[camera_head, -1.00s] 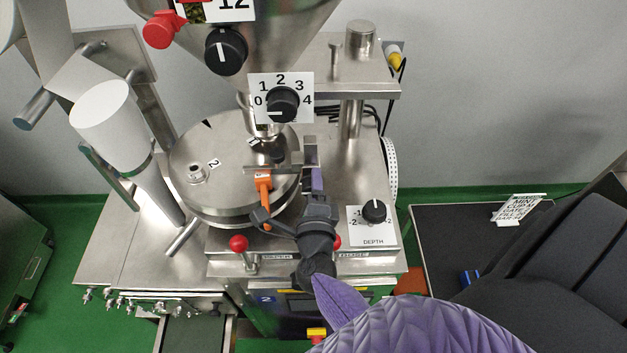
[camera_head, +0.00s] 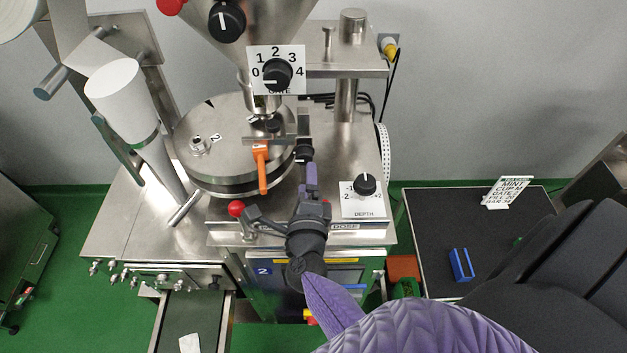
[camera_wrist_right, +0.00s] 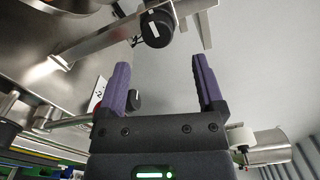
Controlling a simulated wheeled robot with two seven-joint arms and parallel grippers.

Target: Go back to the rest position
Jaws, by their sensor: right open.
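My right gripper (camera_head: 280,195) is open and empty in the head view, in front of the round steel turntable (camera_head: 228,184) and above the front panel of the machine. One purple finger points up toward a black knob on the machine. The orange lever (camera_head: 261,168) stands to the left of this finger, apart from it. In the right wrist view the two purple fingers (camera_wrist_right: 160,85) are spread with nothing between them, and a black knob (camera_wrist_right: 156,28) shows beyond. My left gripper is not in view.
The steel hopper with its gate dial (camera_head: 277,75) rises behind. A red-knobbed lever (camera_head: 236,208) is close to my right gripper on the left. The depth dial (camera_head: 365,184) is at its right. A dark tray table (camera_head: 425,215) with a blue holder (camera_head: 461,265) stands farther right.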

